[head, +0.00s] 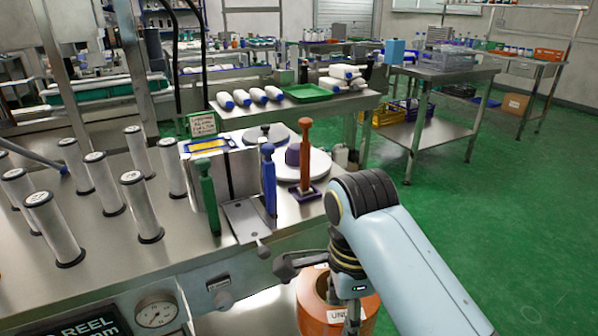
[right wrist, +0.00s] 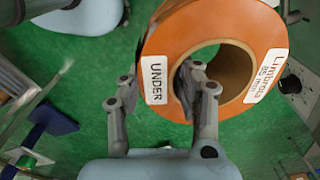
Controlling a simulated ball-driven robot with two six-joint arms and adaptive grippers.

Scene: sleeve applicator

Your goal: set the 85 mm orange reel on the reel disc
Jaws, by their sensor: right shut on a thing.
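The orange reel (head: 311,312) hangs low in front of the bench, partly behind my right arm. The right wrist view shows this reel (right wrist: 190,38) with a brown core, a label reading "UNDER" and another reading "Limbrosa 85 mm". My right gripper (right wrist: 158,88) is shut on the reel's wall, one finger inside the core and one outside. It also shows in the head view (head: 352,308). A pale round disc (head: 319,166) with a dark purple hub (head: 293,155) lies on the bench, above and left of the reel. Another grey disc (head: 280,133) is behind it. My left gripper is not in view.
Green (head: 208,195), blue (head: 269,180) and orange-brown (head: 305,150) handled tools stand upright near the discs. Several white rolls (head: 143,205) stand at the left of the bench. A black lever (head: 290,264) and a gauge (head: 156,311) are at its front. Green floor is free at right.

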